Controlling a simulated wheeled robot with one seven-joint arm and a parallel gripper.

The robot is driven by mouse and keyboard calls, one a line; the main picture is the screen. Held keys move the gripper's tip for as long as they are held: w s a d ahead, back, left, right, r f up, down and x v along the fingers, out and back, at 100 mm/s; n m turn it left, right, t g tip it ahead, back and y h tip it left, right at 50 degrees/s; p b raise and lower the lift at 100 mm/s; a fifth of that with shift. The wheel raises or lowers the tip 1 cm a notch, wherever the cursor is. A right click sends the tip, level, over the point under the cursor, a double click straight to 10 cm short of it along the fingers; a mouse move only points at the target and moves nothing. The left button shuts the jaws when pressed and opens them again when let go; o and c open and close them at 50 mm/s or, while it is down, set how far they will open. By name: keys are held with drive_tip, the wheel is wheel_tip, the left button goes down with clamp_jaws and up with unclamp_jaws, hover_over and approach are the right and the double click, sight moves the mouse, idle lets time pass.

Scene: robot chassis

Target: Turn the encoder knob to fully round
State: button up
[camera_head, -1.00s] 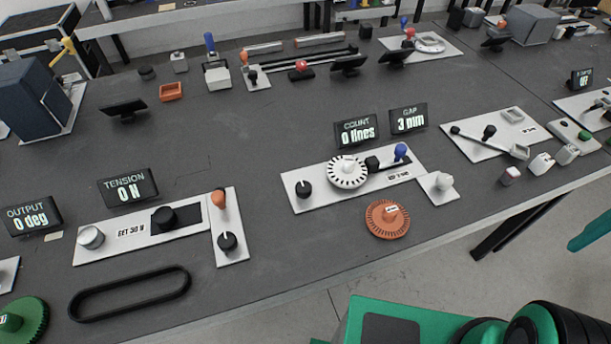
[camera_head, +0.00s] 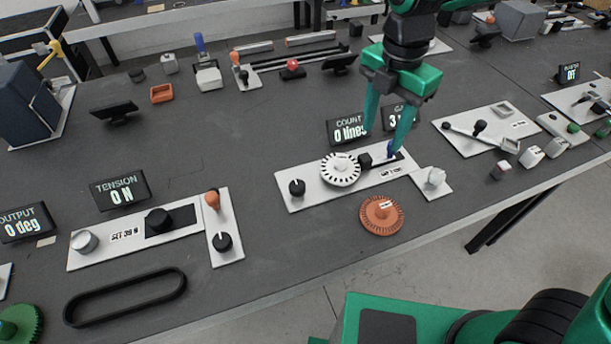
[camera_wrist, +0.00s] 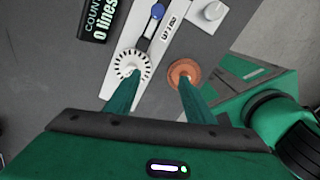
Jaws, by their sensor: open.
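The encoder panel (camera_head: 318,201) is a long white plate with a black knob (camera_head: 297,188) at its left end, its white mark pointing up. A white slotted disc (camera_head: 341,170) sits right of the knob, then a black sensor block (camera_head: 365,160) and a blue handle (camera_head: 390,150) on a dark slot. The count display (camera_head: 347,130) reads 0 lines. My gripper (camera_head: 381,142) is open and empty above the panel's right half, overlapping the blue handle in the head view. In the wrist view, the slotted disc (camera_wrist: 132,66) lies by the left fingertip; the black knob is hidden.
An orange slotted disc (camera_head: 382,216) lies on the table in front of the panel. A small white plate with a pale knob (camera_head: 434,177) adjoins its right end. The gap display is partly hidden behind my fingers. The tension panel (camera_head: 95,256) is left, with bare table between.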

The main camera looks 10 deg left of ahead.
sight(298, 183)
drive_tip(key=s+a+f+n, duration=0.2)
drive_tip(key=s+a+n, duration=0.1)
drive_tip(key=a+n, duration=0.4)
drive_tip(key=s+a+f+n, duration=0.1)
drive_tip(key=s+a+n, duration=0.25)
drive_tip(key=a, duration=0.65)
drive_tip(key=shift+n, duration=0.25)
drive_tip(key=f, duration=0.7)
drive_tip(key=w+f, duration=0.1)
drive_tip(key=f, duration=0.2)
drive_tip(key=shift+d+f, duration=0.25)
drive_tip(key=shift+f, duration=0.05)
drive_tip(key=c, duration=1.1)
